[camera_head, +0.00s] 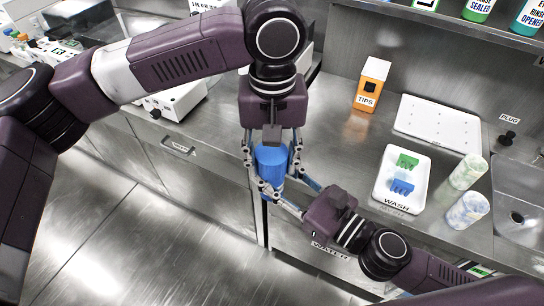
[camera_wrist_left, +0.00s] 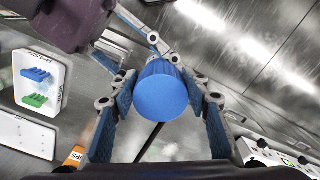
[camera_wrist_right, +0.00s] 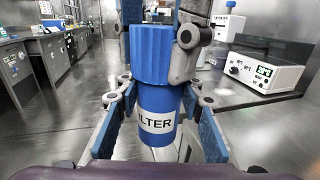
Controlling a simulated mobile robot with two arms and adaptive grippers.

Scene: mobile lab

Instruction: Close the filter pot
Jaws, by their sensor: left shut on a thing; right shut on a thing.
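The filter pot is a blue cylinder with a white FILTER label, upright in the right wrist view, where its body (camera_wrist_right: 157,103) stands below a wider ribbed blue cap (camera_wrist_right: 150,55). No gap shows between cap and body. In the head view the blue cap (camera_head: 271,160) is up in the air in front of the counter edge. My left gripper (camera_head: 271,167) comes down from above and is shut on the cap, whose round top (camera_wrist_left: 161,96) faces the left wrist camera. My right gripper (camera_wrist_right: 158,90) is shut on the body from the side. The pot's base is partly hidden.
A white tray (camera_head: 381,190) marked WASH holds a green and a blue rack. A sink (camera_head: 517,205) is at right. Open floor lies below left.

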